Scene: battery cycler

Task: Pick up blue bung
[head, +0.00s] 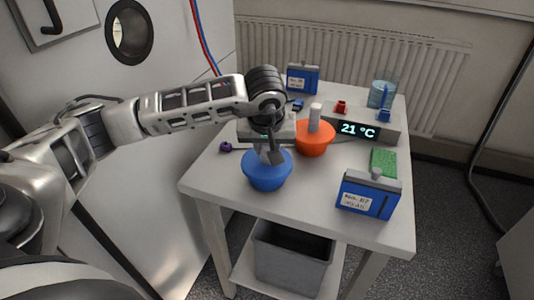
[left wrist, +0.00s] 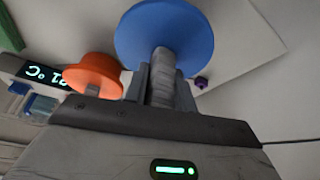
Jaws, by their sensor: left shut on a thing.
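The blue bung (head: 267,172) has a round blue body, in the head view at the front left part of the table. Its pale grey stem shows in the left wrist view, where the blue body (left wrist: 165,32) fills the top middle. My left gripper (head: 270,152) comes down from above and is shut on this stem, with a finger on either side (left wrist: 161,85). I cannot tell whether the bung touches the table or hangs just above it. My right gripper is in neither view.
An orange bung (head: 314,140) with a white stem stands close behind to the right. A grey unit reading 21 °C (head: 359,130), a blue battery pack (head: 368,196), another pack (head: 302,79) and a small purple part (head: 226,147) are around. The white table's (head: 305,205) front middle is clear.

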